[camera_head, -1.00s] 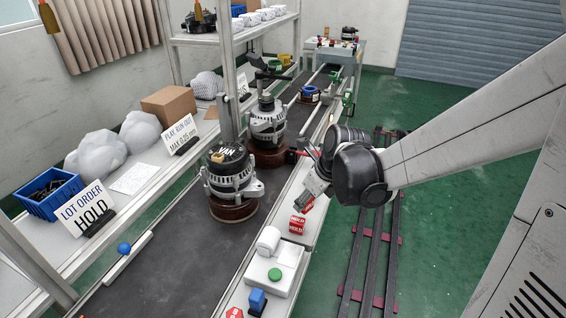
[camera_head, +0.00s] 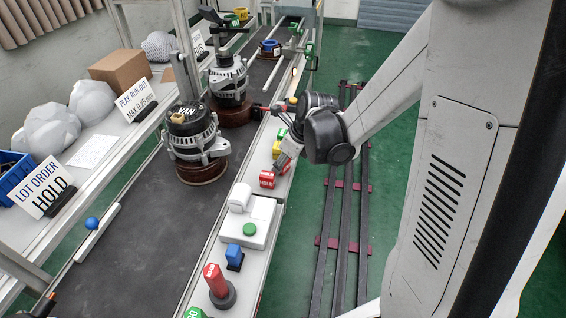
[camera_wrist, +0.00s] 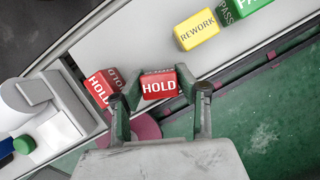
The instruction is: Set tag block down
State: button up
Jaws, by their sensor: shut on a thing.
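My gripper (camera_wrist: 160,95) is shut on a red tag block (camera_wrist: 159,86) marked HOLD, with one finger on each side of it. In the wrist view the held block lies over the near edge of the white bench strip; whether it touches anything I cannot tell. A second red HOLD block (camera_wrist: 101,88) is just left of it, partly behind the left finger; it stands on the strip in the head view (camera_head: 267,179). In the head view my gripper (camera_head: 284,163) is just above and right of that block, and the held block is mostly hidden.
A yellow REWORK block (camera_wrist: 196,29) and a green PASS block (camera_wrist: 243,6) stand farther along the strip. A white fixture with a green button (camera_head: 249,229), a blue block (camera_head: 234,257) and a red-handled stamp (camera_head: 215,281) are nearer. Alternators (camera_head: 193,135) stand on the dark conveyor.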

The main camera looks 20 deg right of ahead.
jog(key=shift+f, duration=0.2)
jog(key=o, duration=0.8)
jog(key=shift+r, duration=0.15)
jog(key=shift+r, duration=0.2)
jog(key=p+v, duration=0.2)
jog(key=v, duration=0.9)
jog(key=s+a+r+n+t, duration=0.1)
jog(key=s+r+n, duration=0.2)
jog(key=n, duration=0.6)
jog(key=s+a+r+n+t+h, duration=0.1)
jog(key=s+a+r+n, duration=0.1)
jog(key=s+n, duration=0.5)
jog(key=s+a+r+n+t+h, duration=0.1)
jog(key=s+r+n, duration=0.3)
jog(key=n, duration=0.9)
jog(key=shift+s+a+r+t, duration=0.1)
jog(key=shift+s+a+t, duration=0.2)
jog(key=shift+s+a, duration=0.45)
